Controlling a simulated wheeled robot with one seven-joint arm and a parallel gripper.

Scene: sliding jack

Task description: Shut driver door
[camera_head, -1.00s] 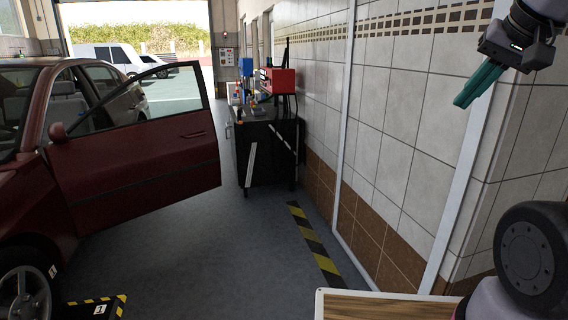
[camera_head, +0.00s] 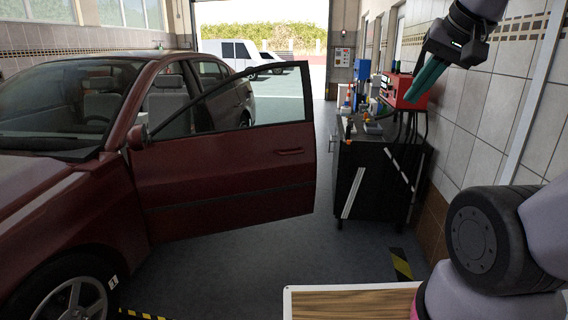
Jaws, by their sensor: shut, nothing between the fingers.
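The driver door (camera_head: 225,175) of the dark red car (camera_head: 80,190) stands wide open, swung out to the right across the middle of the view. Its window frame and door handle (camera_head: 290,152) show, and its free edge ends near a black cabinet. My gripper (camera_head: 424,92) is at the upper right, raised in front of the tiled wall. Its green fingers are together and empty. It is apart from the door, to the right of its free edge.
The black workshop cabinet (camera_head: 376,185) with tools and a red box (camera_head: 405,91) stands right of the door. The tiled wall (camera_head: 480,120) bounds the right side. A wooden-topped surface (camera_head: 350,303) is at the bottom. Grey floor (camera_head: 255,262) is clear before the door.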

